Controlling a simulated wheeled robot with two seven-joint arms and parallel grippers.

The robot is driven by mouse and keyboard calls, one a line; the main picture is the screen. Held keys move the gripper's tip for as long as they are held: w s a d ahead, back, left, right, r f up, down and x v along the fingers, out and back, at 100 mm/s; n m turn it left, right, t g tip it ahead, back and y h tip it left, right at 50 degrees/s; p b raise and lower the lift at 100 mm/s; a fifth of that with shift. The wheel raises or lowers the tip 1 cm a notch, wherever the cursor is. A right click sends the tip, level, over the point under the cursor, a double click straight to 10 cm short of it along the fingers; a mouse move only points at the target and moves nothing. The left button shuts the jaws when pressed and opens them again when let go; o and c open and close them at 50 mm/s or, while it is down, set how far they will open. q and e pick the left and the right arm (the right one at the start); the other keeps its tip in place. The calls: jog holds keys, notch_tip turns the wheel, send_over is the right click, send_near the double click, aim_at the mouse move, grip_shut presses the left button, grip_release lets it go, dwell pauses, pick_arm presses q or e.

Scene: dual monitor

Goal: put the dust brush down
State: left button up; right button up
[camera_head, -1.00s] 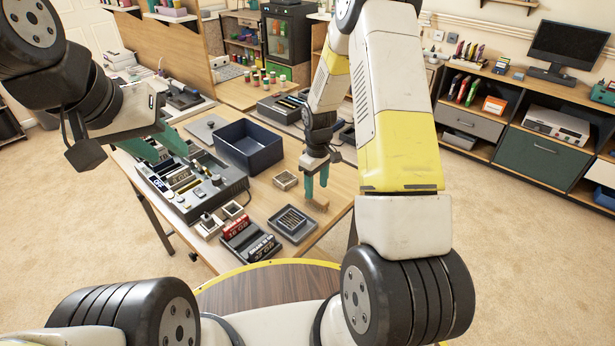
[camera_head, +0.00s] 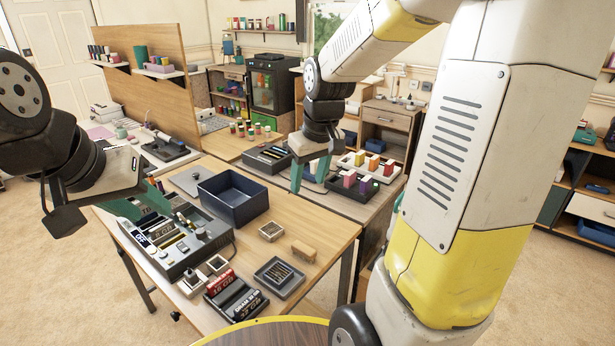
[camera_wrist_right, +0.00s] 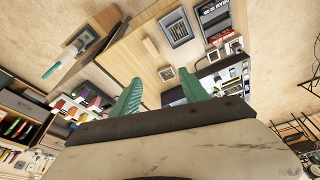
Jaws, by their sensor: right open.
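The dust brush (camera_head: 305,250), a small block with a wooden look, lies on the wooden table near its right edge. It also shows in the right wrist view (camera_wrist_right: 150,48), near the table edge. My right gripper (camera_head: 312,178) is open and empty, raised above the far part of the table and clear of the brush. In the right wrist view its teal fingers (camera_wrist_right: 160,95) are spread with nothing between them. My left gripper (camera_head: 145,200) hangs over the grey device at the left, its teal fingers apart and seemingly empty.
Near the brush are a small square box (camera_head: 271,231) and a dark slotted tray (camera_head: 279,277). A dark blue bin (camera_head: 233,200) stands behind. The grey device (camera_head: 180,245) and memory modules (camera_head: 236,297) fill the left. Bare tabletop (camera_head: 325,222) surrounds the brush.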

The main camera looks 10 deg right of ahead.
jog(key=s+r+m+t, duration=0.1)
jog(key=s+r, duration=0.3)
jog(key=s, duration=0.3)
jog(key=s+a+r+m+t+y, duration=0.1)
jog(key=s+r, duration=0.3)
jog(key=s, duration=0.4)
jog(key=shift+s+a+m+t, duration=0.15)
jog(key=shift+a+m+t, duration=0.1)
jog(key=shift+m+t, duration=0.4)
jog(key=shift+o, duration=0.5)
jog(key=shift+r, duration=0.1)
